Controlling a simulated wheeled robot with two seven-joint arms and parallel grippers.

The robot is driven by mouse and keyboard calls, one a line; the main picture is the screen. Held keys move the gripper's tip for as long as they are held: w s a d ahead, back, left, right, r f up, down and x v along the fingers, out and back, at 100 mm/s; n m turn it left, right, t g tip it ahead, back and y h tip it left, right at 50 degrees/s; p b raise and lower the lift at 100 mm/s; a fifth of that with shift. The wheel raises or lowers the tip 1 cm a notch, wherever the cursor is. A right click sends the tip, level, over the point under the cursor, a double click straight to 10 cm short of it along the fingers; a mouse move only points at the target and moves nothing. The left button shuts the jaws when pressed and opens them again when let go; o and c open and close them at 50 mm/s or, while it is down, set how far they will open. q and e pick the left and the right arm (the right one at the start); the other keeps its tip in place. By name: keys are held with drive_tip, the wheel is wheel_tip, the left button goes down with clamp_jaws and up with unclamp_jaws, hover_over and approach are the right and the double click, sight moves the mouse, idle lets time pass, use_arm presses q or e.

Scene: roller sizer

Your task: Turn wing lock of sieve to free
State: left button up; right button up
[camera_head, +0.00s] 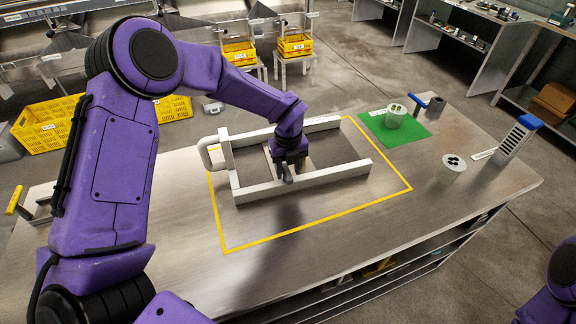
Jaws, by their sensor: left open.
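The sieve (236,194) appears to be the light-grey frame with long side rails and a looped handle at its left end. It lies on the metal bench inside a yellow outlined rectangle. My left gripper (287,178) points down within the frame, between the two rails, near its middle. It is open, with its fingers low by the near rail. The wing lock cannot be made out; the gripper covers that spot, and I cannot tell whether the fingers touch anything. Part of my right arm shows at the bottom right edge, but its gripper is out of view.
A green mat (408,131) holds a pale cylinder (395,116). Another cylinder (451,170) with dark holes stands to the right, near a slotted blue-topped rack (514,143). The bench front is clear.

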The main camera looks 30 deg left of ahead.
use_arm(q)
drive_tip(key=shift+s+r, duration=0.2)
drive_tip(key=shift+s, duration=0.05)
drive_tip(key=shift+s+r, duration=0.15)
drive_tip(key=shift+s, duration=0.1)
drive_tip(key=shift+c, duration=1.2)
clamp_jaws()
use_arm(e)
drive_tip(key=shift+s+r, duration=0.1)
drive_tip(key=shift+s, duration=0.25)
